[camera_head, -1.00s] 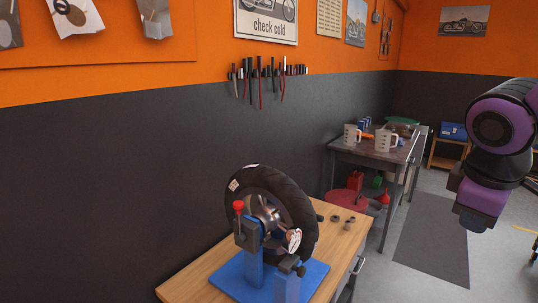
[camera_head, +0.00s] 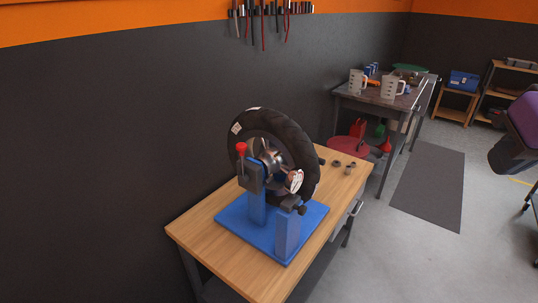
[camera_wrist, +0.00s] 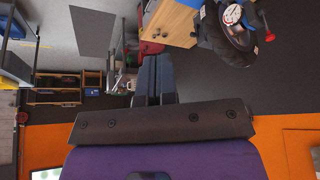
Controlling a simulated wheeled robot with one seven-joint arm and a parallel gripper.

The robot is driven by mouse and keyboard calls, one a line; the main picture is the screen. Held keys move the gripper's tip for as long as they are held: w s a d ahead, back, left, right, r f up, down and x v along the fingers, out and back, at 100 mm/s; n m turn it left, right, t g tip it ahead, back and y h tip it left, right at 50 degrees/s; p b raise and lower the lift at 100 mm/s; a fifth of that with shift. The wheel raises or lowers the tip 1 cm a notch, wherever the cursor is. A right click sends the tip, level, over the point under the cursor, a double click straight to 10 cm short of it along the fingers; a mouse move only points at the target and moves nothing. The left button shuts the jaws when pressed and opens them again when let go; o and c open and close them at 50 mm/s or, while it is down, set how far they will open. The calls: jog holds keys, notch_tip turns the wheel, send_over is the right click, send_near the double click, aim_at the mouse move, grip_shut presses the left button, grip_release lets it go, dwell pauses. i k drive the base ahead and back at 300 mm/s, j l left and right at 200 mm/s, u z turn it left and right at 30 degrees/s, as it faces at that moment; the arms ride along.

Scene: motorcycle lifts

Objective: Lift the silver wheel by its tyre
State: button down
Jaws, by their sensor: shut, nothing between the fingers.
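The wheel has a black tyre (camera_head: 302,145) around a silver hub (camera_head: 270,161). It stands upright in a blue stand (camera_head: 287,232) with a red-knobbed clamp (camera_head: 241,149) on a wooden-topped bench. A white tag hangs at its lower right. The wheel also shows upside down in the wrist view (camera_wrist: 214,36), at the upper right. My gripper (camera_wrist: 153,62) is shut and empty, its dark fingers together, apart from the wheel.
Small dark parts (camera_head: 338,164) lie on the wooden bench top (camera_head: 205,226) behind the wheel. A dark workbench (camera_head: 370,104) with jugs stands further back, with a red round item below it. The grey wall is close behind the wheel. Open floor and a grey mat (camera_head: 428,190) lie right.

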aim_at(287, 146)
jog(key=i+l+u, duration=0.15)
jog(key=u, duration=0.35)
jog(key=i+l+u, duration=0.15)
jog(key=l+u, duration=0.15)
jog(key=u, duration=0.2)
jog(key=l+u, duration=0.3)
jog(key=u, duration=0.2)
jog(key=i+l+u, duration=0.15)
jog(key=l, duration=0.9)
jog(key=l+u, duration=0.15)
jog(key=l, duration=0.9)
